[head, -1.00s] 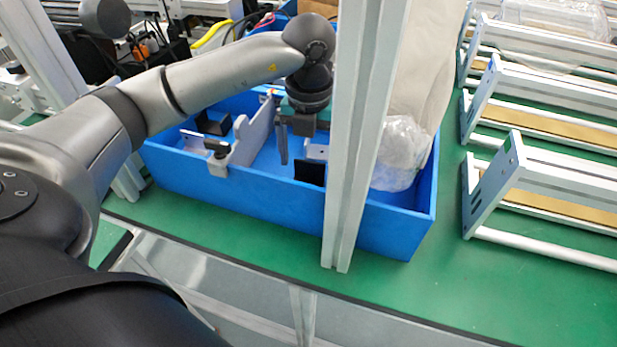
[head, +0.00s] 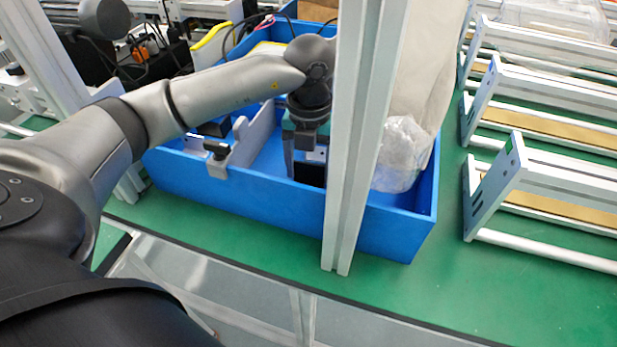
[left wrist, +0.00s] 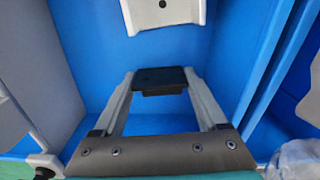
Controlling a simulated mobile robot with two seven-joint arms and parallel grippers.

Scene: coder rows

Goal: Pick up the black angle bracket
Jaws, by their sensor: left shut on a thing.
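The black angle bracket (head: 309,174) is in the blue bin, in the section to the right of the grey divider. My left gripper (head: 305,160) reaches down into that section and is shut on the bracket. In the left wrist view the black bracket (left wrist: 160,78) sits between the two fingertips (left wrist: 160,92), with blue bin surface behind it. I cannot tell whether it touches the bin floor. The upright post hides part of the bin just to the right. My right gripper is not in view.
The blue bin (head: 250,192) has a grey divider (head: 243,145); another black part (head: 213,128) lies left of it. A pale metal part (left wrist: 163,12) lies beyond the fingertips. An aluminium post (head: 350,190) stands before the bin. A clear plastic bag (head: 400,155) is at its right.

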